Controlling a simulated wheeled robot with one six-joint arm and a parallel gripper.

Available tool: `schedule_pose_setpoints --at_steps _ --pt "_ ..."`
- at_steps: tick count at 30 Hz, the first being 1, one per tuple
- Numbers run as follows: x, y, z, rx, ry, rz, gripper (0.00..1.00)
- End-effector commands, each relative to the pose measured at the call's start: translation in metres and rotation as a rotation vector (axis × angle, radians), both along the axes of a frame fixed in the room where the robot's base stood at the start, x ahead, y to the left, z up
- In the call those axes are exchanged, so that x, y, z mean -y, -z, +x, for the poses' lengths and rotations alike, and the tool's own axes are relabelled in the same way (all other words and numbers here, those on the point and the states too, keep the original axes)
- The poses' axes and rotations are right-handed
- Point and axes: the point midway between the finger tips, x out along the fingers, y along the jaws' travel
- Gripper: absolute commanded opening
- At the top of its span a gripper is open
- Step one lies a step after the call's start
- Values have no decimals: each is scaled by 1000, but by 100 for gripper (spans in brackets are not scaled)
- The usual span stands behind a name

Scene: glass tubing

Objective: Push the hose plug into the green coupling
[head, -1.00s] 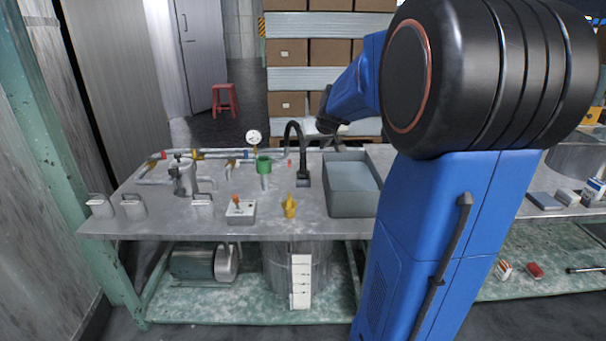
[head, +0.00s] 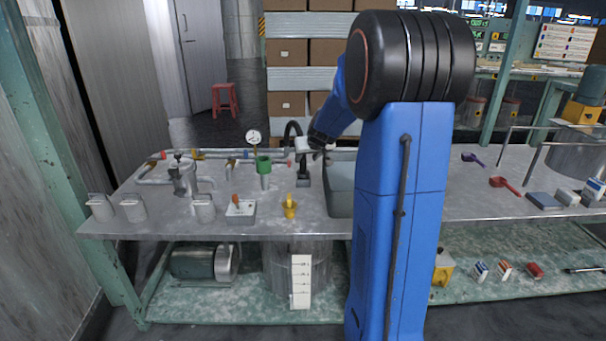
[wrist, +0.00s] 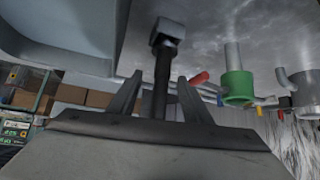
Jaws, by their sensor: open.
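The green coupling (head: 263,166) stands upright on a grey pipe stub on the bench, left of my gripper. It also shows in the wrist view (wrist: 238,88), to the right. The black hose (head: 292,130) rises from a dark base (head: 303,181) and arches at the top. My gripper (head: 304,147) is at the upright part of the hose. In the wrist view my fingers (wrist: 155,95) are open, with the black hose (wrist: 161,82) running between them. A grey block (wrist: 168,30) sits at the hose's far end there. I cannot make out the plug clearly.
A grey bin (head: 340,190) stands just right of the hose. A yellow funnel-like part (head: 290,208) and a switch box (head: 240,210) sit in front. A pressure gauge (head: 253,137) and pipework (head: 205,155) lie behind and left. A red-ended pipe (wrist: 200,78) is close to my fingers.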

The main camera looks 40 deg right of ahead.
Motion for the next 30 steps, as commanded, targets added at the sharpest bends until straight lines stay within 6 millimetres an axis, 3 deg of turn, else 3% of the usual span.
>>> schedule_pose_setpoints --at_steps 7,16,25,30 --pt "1 8 8 -1 -2 0 45" --pt "7 33 34 -1 -1 1 45" --pt "9 36 38 0 -1 -1 45" --pt "9 36 38 0 -1 -1 4"
